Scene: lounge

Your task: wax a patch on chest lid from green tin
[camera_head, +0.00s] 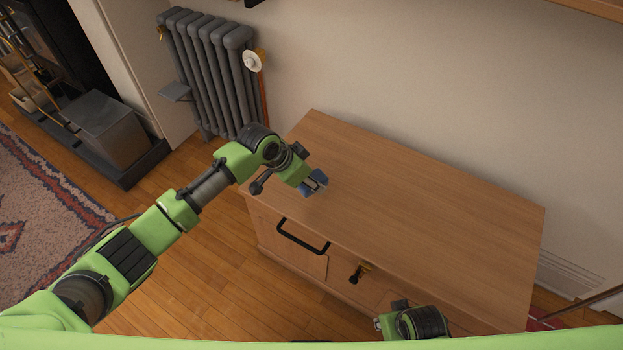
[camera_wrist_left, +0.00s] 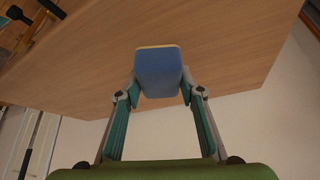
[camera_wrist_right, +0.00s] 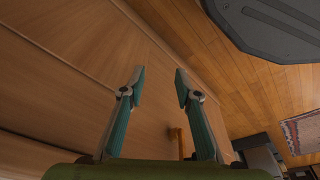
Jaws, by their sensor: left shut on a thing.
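The wooden chest (camera_head: 430,215) stands against the wall, its broad lid bare in the head view. My left gripper (camera_head: 313,184) is over the left end of the lid, shut on a blue block with a pale edge (camera_wrist_left: 158,72), which looks like a pad. The block also shows between the fingers in the head view (camera_head: 317,179). I cannot tell whether it touches the lid. My right gripper (camera_wrist_right: 158,85) is open and empty, low in front of the chest; its fingertips are hidden in the head view. I see no green tin in any view.
A grey radiator (camera_head: 208,70) stands at the wall left of the chest. A patterned rug (camera_head: 40,210) and a fireplace lie at the left. The lid's middle and right are clear.

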